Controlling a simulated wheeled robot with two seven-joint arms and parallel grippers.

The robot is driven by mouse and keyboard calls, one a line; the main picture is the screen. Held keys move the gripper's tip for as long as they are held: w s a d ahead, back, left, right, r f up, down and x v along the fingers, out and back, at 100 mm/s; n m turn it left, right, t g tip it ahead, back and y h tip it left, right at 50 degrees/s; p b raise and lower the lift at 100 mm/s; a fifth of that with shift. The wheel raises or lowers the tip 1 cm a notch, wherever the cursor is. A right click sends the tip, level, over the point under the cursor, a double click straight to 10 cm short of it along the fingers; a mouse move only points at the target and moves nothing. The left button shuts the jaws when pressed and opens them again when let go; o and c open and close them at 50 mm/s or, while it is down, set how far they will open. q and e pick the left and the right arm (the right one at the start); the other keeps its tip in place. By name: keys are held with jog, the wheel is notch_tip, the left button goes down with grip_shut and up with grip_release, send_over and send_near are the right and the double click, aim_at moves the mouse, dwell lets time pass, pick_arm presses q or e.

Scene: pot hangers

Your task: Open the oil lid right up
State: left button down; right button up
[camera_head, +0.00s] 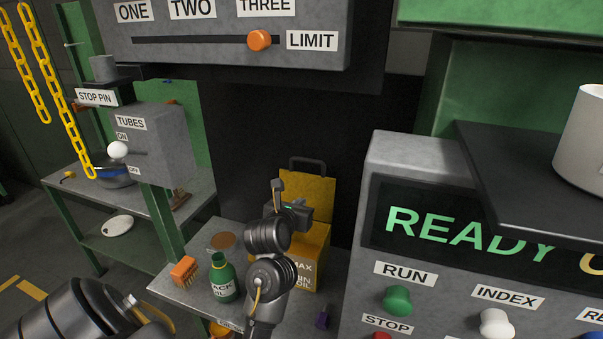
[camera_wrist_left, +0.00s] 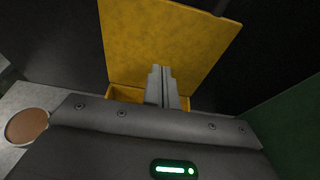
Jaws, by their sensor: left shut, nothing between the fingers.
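My left gripper (camera_head: 278,186) is shut and empty, in front of the raised lid and above the box. In the left wrist view the shut fingers (camera_wrist_left: 162,86) point at the lid (camera_wrist_left: 165,45); I cannot tell whether they touch it. My right gripper is not in view.
A green bottle (camera_head: 222,279) and an orange brush (camera_head: 185,271) stand left of the box. The grey control console (camera_head: 400,165) rises close on the right. A grey slider panel (camera_head: 225,55) hangs above.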

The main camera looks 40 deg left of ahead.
pick_arm(q)
jog(key=s+d+p, duration=0.3)
jog(key=s, duration=0.6)
dwell(0.5)
jog(key=shift+d, duration=0.1)
jog(key=shift+s, duration=0.1)
